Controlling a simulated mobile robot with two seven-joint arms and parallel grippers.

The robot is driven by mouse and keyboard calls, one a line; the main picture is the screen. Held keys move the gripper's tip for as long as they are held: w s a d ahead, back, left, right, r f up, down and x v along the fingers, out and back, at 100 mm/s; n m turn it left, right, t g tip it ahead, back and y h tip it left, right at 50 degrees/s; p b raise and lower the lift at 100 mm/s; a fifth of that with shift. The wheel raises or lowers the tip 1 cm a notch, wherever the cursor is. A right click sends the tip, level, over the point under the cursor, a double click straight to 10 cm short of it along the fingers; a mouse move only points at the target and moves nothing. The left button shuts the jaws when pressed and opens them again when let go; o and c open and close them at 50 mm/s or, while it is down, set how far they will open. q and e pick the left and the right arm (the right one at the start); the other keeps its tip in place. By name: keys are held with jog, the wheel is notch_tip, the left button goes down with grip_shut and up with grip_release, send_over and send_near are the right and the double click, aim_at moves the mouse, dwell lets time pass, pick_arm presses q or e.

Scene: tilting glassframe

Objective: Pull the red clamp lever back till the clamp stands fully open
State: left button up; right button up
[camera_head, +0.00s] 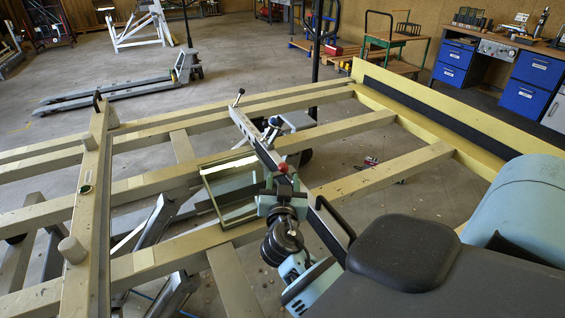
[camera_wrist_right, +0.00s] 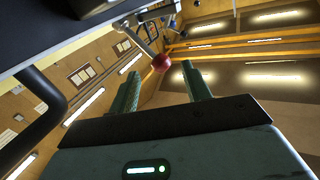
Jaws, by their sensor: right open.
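The red ball knob of the clamp lever (camera_head: 283,168) shows just beyond my right gripper in the head view. The knob also shows in the right wrist view (camera_wrist_right: 161,63), on a thin metal rod. My right gripper (camera_head: 282,188) is open, with one finger to each side of the line to the knob. In the right wrist view its two green fingers (camera_wrist_right: 162,77) point up at the knob, with nothing gripped between them. The clamp body is mostly hidden. A small glazed frame (camera_head: 232,190) stands left of the gripper. My left gripper is not in view.
A long dark rail (camera_head: 252,132) crosses the yellow-beige beams of the tilting table (camera_head: 150,190), close to my right gripper. A black curved handle (camera_head: 333,212) rises beside my wrist. A pallet truck (camera_head: 120,92) and blue drawer cabinets (camera_head: 530,82) stand farther back.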

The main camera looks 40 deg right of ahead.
aim_at(283, 164)
jog(key=p+x, duration=0.1)
jog(key=x, duration=0.6)
jog(key=shift+w+d, duration=0.2)
grip_shut()
